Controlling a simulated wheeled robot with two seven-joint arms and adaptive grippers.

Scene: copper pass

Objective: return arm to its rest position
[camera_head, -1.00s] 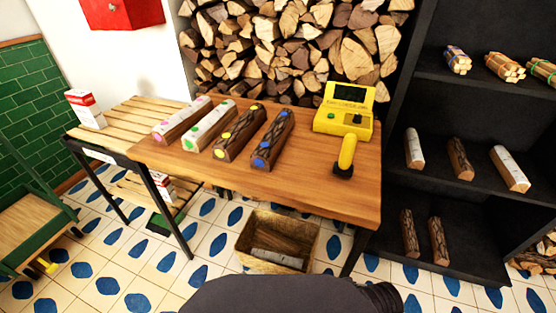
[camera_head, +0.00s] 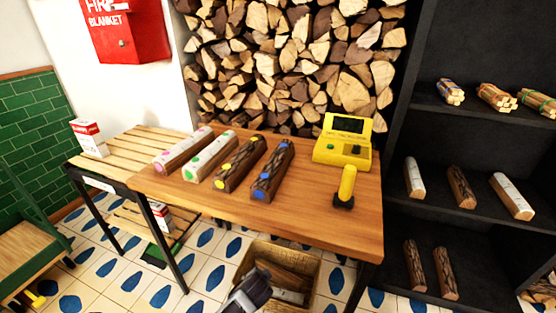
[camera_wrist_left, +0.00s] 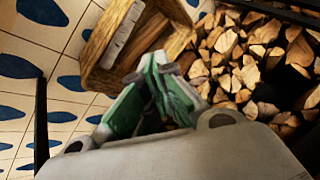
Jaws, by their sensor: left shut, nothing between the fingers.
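My left gripper (camera_wrist_left: 156,72) shows in the left wrist view with its green fingers drawn together and nothing between them. The wicker basket with split logs (camera_wrist_left: 92,60) lies beyond its fingertips, apart or touching I cannot tell. In the head view a grey and dark part of my arm (camera_head: 248,291) shows low at the bottom, overlapping the front left of the basket (camera_head: 312,272). The gripper's fingers cannot be made out there. My right gripper is in neither view.
The wooden table (camera_head: 310,206) bears several marked logs, a yellow device (camera_head: 343,140) and a yellow-handled tool (camera_head: 346,186). A slatted bench (camera_head: 130,148) with a carton (camera_head: 88,138) adjoins it at left. Black shelves (camera_head: 480,130) stand at right. Tiled floor lies in front.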

